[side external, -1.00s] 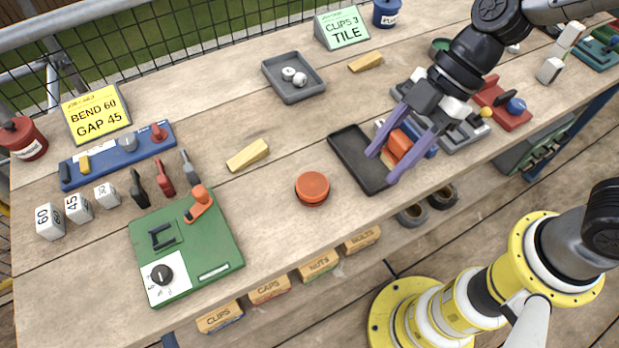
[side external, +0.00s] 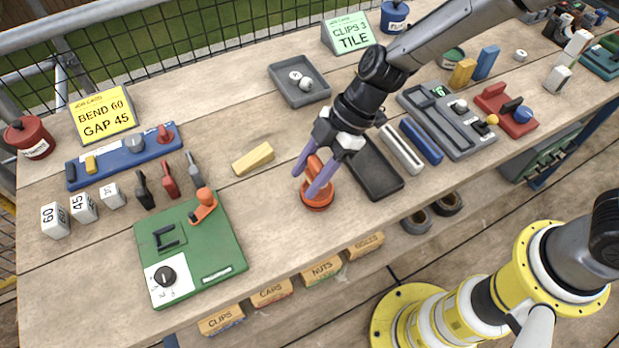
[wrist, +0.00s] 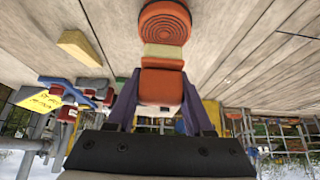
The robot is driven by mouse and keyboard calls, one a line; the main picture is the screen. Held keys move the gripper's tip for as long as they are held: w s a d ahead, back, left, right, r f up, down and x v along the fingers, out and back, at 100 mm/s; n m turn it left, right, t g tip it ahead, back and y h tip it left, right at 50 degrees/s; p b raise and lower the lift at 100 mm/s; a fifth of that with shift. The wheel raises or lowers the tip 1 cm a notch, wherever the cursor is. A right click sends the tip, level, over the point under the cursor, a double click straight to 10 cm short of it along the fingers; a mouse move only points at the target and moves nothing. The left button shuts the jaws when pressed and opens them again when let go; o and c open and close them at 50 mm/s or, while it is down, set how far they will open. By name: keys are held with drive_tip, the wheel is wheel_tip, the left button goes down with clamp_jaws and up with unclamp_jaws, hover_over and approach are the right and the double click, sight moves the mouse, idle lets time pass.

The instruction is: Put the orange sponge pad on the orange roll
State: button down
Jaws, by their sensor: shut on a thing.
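The orange roll (side external: 317,202) is a short, round orange piece with ringed grooves on top, standing on the bench; it also shows in the wrist view (wrist: 165,22). My gripper (side external: 313,187) is shut on the orange sponge pad (side external: 315,165), a block between its two purple fingers. In the wrist view the pad (wrist: 161,88) shows orange, with a cream band at its roll end. My gripper and the pad are over the roll in the side view. Whether the pad touches the roll I cannot tell; the fingers hide part of both.
A black tray (side external: 384,183) lies empty just right of my gripper, with a white bar (side external: 401,149) and a blue bar (side external: 421,141) beyond it. A tan wedge (side external: 253,159) and a green panel (side external: 205,250) are to the left. Bare bench lies in front of the roll.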

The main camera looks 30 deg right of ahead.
drive_tip(key=shift+f, duration=1.1)
drive_tip(key=shift+c, duration=1.4)
unclamp_jaws()
drive_tip(key=shift+f, duration=0.1)
